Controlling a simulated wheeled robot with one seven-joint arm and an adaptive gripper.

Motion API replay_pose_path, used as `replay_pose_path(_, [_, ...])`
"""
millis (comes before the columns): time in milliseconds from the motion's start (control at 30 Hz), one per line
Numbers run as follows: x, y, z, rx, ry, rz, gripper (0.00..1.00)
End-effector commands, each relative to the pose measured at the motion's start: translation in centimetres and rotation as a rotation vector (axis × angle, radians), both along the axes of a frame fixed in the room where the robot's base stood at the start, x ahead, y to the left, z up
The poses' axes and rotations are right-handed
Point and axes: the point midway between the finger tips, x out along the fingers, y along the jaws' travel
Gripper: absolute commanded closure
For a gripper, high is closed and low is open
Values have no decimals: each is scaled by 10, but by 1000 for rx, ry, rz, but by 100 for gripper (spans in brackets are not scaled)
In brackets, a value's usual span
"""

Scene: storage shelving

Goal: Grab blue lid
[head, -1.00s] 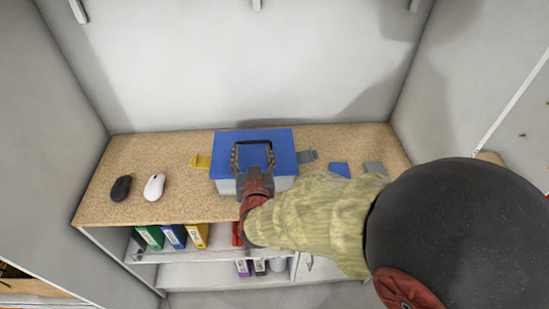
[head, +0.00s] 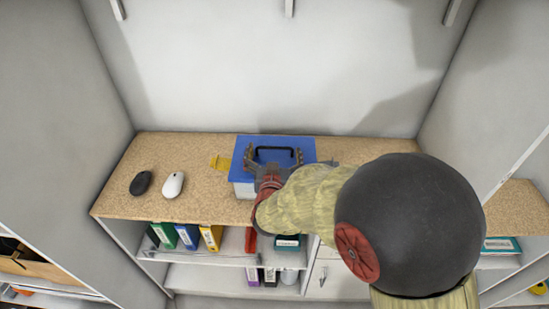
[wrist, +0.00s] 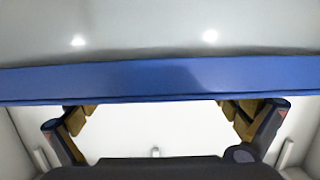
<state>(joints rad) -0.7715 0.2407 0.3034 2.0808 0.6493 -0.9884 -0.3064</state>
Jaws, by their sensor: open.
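The blue lid (head: 244,147) sits on top of a light grey box (head: 243,189) on the wooden shelf top. A dark handle (head: 277,149) stands on the lid. My gripper (head: 272,155) is open at the front of the box, with its fingers spread apart over the lid and near the handle's ends. I cannot tell whether they touch it. In the wrist view a blue band, likely the lid's edge (wrist: 160,80), spans the picture, and my open fingers (wrist: 161,115) show below it with nothing between them. My arm hides part of the box's front and right.
A black mouse (head: 140,183) and a white mouse (head: 173,185) lie left of the box. A yellow piece (head: 219,162) lies beside the box. Binders (head: 188,236) stand on the shelf below. Walls close in the back and both sides.

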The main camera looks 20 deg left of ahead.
Motion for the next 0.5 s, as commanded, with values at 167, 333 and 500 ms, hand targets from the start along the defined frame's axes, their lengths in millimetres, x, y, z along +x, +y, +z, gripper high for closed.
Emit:
replay_pose_path(167, [0, 0, 1, 0, 0, 1, 0])
replay_pose_path(333, [0, 0, 1, 0, 0, 1, 9])
replay_pose_path(500, [0, 0, 1, 0, 0, 1, 19])
